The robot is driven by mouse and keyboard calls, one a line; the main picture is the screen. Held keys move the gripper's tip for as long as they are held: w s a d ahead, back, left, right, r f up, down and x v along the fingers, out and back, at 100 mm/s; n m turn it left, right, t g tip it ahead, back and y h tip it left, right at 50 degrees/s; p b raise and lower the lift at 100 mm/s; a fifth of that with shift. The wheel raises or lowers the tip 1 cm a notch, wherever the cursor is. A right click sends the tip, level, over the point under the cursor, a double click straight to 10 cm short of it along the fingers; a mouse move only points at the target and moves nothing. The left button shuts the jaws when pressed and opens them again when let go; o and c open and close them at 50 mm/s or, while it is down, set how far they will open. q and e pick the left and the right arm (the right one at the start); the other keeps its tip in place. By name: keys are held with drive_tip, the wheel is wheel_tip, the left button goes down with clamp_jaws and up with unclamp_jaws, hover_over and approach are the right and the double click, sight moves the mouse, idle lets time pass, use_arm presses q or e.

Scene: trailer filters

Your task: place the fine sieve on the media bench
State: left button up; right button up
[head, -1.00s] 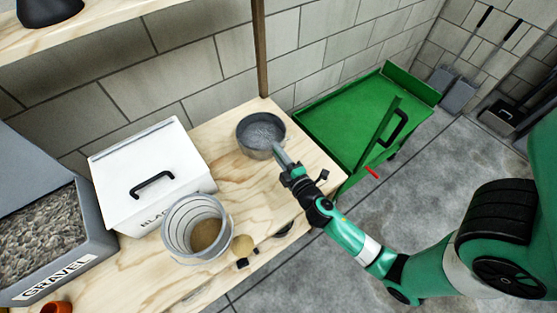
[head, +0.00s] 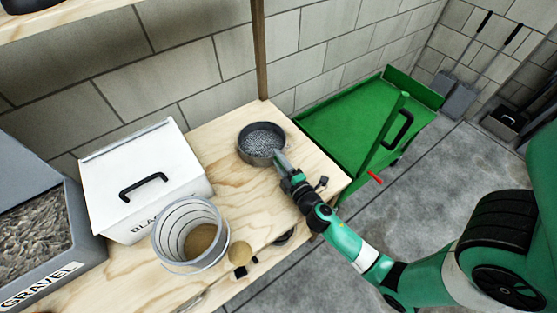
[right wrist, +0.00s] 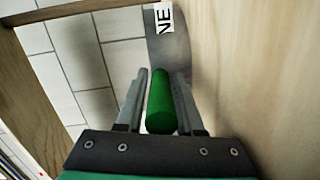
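The fine sieve (head: 262,142), a round dark grey pan with a mesh floor, is upright at the far right corner of the wooden media bench (head: 215,140). Whether its base touches the wood is hard to tell. My right gripper (head: 281,162) reaches it from the front right. In the right wrist view its fingers (right wrist: 160,98) close around the sieve's green handle (right wrist: 160,103). Beyond them is the sieve's grey side (right wrist: 170,48) with a label reading "NE". My left gripper is not in view.
A white lidded glass bin (head: 180,172), a ringed container with sand (head: 165,245) and a gravel bin (head: 75,275) stand to the left. A green cart (head: 350,125) is beyond the bench's right edge. Bare wood lies between the white bin and the sieve.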

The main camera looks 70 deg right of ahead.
drive_tip(key=shift+o, duration=1.1)
drive_tip(key=shift+r+p, duration=0.3)
drive_tip(key=shift+r, duration=0.05)
drive_tip(key=b+v, duration=0.1)
drive_tip(key=v, duration=0.4)
drive_tip(key=b+v, duration=0.1)
drive_tip(key=v, duration=0.5)
drive_tip(key=shift+s+a+f, duration=0.2)
drive_tip(key=shift+a, duration=0.05)
drive_tip(key=shift+s+a+r, duration=0.1)
drive_tip(key=shift+s, duration=0.1)
